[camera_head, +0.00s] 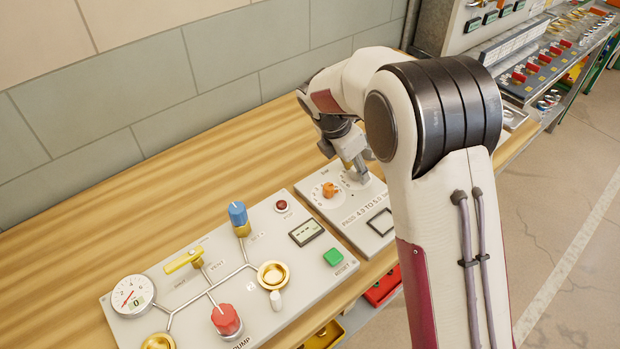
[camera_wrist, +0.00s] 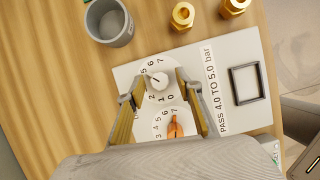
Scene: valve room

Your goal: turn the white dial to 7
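The white dial (camera_wrist: 158,81) sits on a round scale on a pale panel in the wrist view. Numbers 0, 1, 2, 5, 6 and 7 show around it; the left part of the scale is partly covered. A short dark mark shows on the knob's left side; its exact reading is hard to tell. My gripper (camera_wrist: 157,89) is open, with one finger on each side of the white dial and visible gaps to the knob. In the head view my gripper (camera_head: 358,170) is low over the panel and hides the white dial.
An orange dial (camera_head: 329,189) with its own scale is close beside the white one. The panel (camera_head: 352,222) also has a dark square frame (camera_wrist: 245,83). A grey cup (camera_wrist: 108,22) and brass fittings (camera_wrist: 182,15) stand nearby. A pump panel (camera_head: 185,290) is at left.

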